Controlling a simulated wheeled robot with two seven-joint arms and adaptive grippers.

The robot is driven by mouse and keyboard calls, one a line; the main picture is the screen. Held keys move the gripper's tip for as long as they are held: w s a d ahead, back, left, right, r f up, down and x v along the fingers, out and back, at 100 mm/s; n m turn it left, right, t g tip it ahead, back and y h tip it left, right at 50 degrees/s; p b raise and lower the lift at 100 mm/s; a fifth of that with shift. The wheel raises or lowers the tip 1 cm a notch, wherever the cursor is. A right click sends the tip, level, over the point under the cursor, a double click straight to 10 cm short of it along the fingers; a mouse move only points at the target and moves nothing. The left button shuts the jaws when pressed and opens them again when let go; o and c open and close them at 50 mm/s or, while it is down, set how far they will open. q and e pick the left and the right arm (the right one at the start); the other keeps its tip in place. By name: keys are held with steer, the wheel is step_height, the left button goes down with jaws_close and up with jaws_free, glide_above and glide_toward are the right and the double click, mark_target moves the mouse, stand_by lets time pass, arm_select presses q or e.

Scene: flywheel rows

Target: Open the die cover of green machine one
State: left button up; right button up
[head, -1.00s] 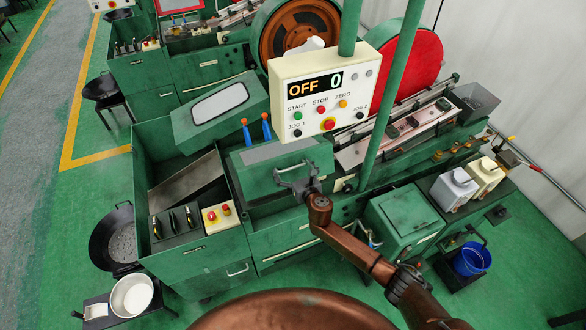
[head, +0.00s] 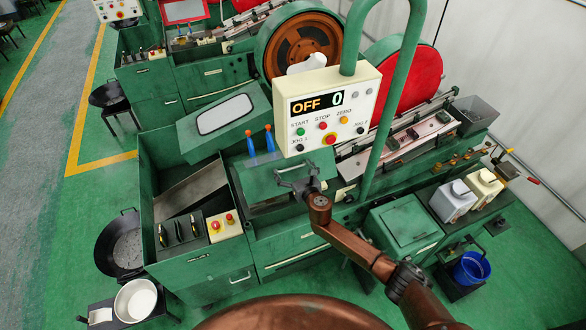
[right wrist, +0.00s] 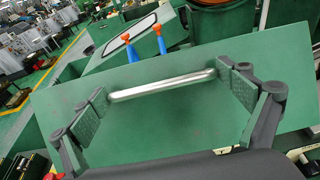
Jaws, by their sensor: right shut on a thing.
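The nearest green machine has a closed-looking green die cover (head: 262,181) in front of its hanging control panel. A silver bar handle (right wrist: 162,85) runs across the cover's face in the right wrist view. My right gripper (head: 298,178) is at the cover's front right part. In the right wrist view, the right gripper's (right wrist: 160,92) two fingers sit at the two ends of the handle, shut on it. The gripper hides part of the handle in the head view. My left gripper is in neither view.
The control panel (head: 338,108), reading OFF 0, hangs on a green pipe (head: 393,100) close above the cover. Two blue, orange-tipped levers (head: 250,143) stand behind it. A second green lid with a pale window (head: 224,115) is to the left. A blue bucket (head: 471,268) stands at right.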

steer(key=o, duration=1.2)
steer(key=shift+w+d+r, duration=0.15)
steer(key=shift+r, duration=0.1)
steer(key=shift+o, duration=0.8)
steer(key=shift+f, duration=0.15)
steer(key=shift+s, duration=0.2)
steer(key=shift+s, duration=0.15)
steer(key=v, duration=1.1)
steer(key=shift+s+d, duration=0.2)
steer(key=shift+s, duration=0.05)
